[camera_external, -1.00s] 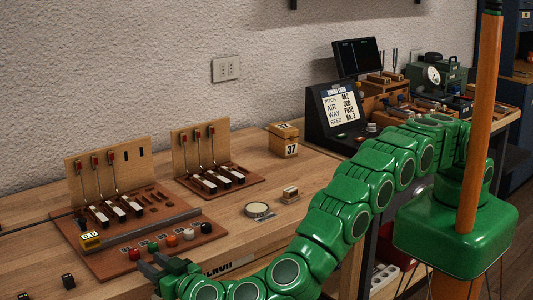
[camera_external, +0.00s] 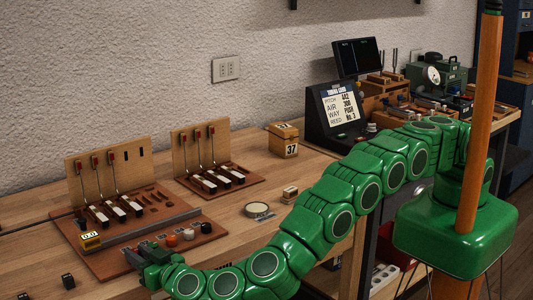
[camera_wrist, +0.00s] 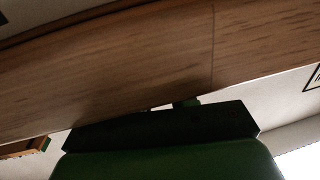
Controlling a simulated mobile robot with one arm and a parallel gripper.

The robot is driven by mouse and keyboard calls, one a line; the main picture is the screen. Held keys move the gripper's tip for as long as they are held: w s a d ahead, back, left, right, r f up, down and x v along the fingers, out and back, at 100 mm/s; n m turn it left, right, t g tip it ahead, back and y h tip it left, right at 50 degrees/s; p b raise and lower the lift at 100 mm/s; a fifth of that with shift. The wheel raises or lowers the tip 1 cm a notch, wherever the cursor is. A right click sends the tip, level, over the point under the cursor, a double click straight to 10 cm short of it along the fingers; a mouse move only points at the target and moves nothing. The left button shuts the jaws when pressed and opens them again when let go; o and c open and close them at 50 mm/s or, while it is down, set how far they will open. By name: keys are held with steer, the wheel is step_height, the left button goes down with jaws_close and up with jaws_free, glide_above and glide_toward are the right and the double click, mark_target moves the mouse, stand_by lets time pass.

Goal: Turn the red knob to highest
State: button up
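The red knob is hidden in the external view behind my gripper (camera_external: 139,256), which covers the left end of the knob row on the brown board (camera_external: 110,264). Its dark fingers reach the front of that board; whether they touch the red knob or stand apart from it cannot be seen. An orange knob (camera_external: 171,241), a white knob (camera_external: 188,234) and a black knob (camera_external: 206,228) show to the right. The wrist view shows only my dark and green gripper housing below a wooden surface (camera_wrist: 110,70), with no knob visible.
A round tin (camera_external: 259,210) and a small block (camera_external: 290,193) lie to the right. Small black pieces (camera_external: 68,281) sit at the front left.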

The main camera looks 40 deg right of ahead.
steer(key=shift+w+a+r, duration=0.1)
steer(key=shift+a, duration=0.05)
jaws_close()
steer(key=shift+s+a+r, duration=0.15)
steer(key=shift+s+r, duration=0.05)
steer(key=shift+r, duration=0.05)
stand_by(0.7)
steer(key=o, duration=0.7)
jaws_free()
steer(key=shift+c, duration=0.2)
steer(key=shift+f, duration=0.1)
steer(key=shift+w, duration=0.1)
steer(key=shift+f, duration=0.1)
steer(key=shift+s+d, duration=0.2)
steer(key=shift+s, duration=0.05)
steer(key=s, duration=0.7)
steer(key=shift+s+d, duration=0.15)
steer(key=shift+d, duration=0.3)
